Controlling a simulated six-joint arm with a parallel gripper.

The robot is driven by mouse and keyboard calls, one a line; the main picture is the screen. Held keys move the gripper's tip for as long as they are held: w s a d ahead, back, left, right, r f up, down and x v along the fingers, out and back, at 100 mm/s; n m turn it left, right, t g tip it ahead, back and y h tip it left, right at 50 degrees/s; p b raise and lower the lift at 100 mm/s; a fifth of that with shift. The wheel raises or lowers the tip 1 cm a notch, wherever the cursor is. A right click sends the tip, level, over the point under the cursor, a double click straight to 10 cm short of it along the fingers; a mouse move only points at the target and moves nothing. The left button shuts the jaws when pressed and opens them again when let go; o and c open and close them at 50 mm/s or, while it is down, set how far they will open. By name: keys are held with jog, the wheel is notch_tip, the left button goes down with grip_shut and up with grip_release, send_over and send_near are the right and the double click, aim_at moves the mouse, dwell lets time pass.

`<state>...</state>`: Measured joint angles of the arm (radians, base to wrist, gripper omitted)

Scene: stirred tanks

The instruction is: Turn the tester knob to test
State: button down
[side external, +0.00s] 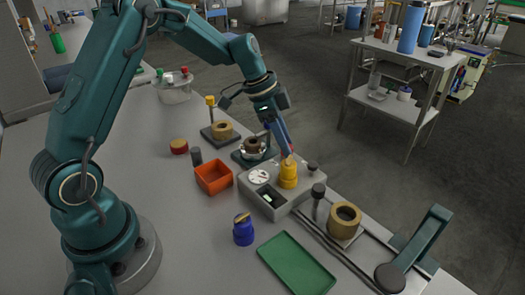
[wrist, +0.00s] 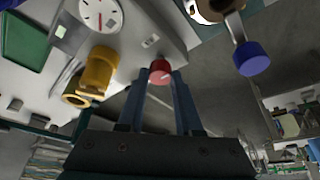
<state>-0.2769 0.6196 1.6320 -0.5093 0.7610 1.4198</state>
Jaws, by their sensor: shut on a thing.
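The tester (side external: 245,188) is a grey box on the bench, with a white round dial (side external: 259,176) on top that also shows in the wrist view (wrist: 100,14). A yellow part (side external: 288,176) stands on the tester; it also shows in the wrist view (wrist: 98,70). The red knob (wrist: 160,70) is between my fingertips, at the tester's far side. My gripper (wrist: 160,80) is shut on it. In the side view my gripper (side external: 287,150) reaches down behind the yellow part, which hides most of the knob. The knob's pointer and markings cannot be made out.
An orange bin (side external: 213,179) stands left of the tester. A blue bottle-like object (side external: 243,232) and a green tray (side external: 296,264) are in front. A brass ring (side external: 345,217) sits on a plate to the right, near a rail. Fixtures with ring parts (side external: 222,130) stand behind.

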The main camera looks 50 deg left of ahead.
aim_at(275, 158)
dwell(0.3)
jog(key=c, duration=0.6)
grip_release()
jog(key=shift+v, duration=2.6)
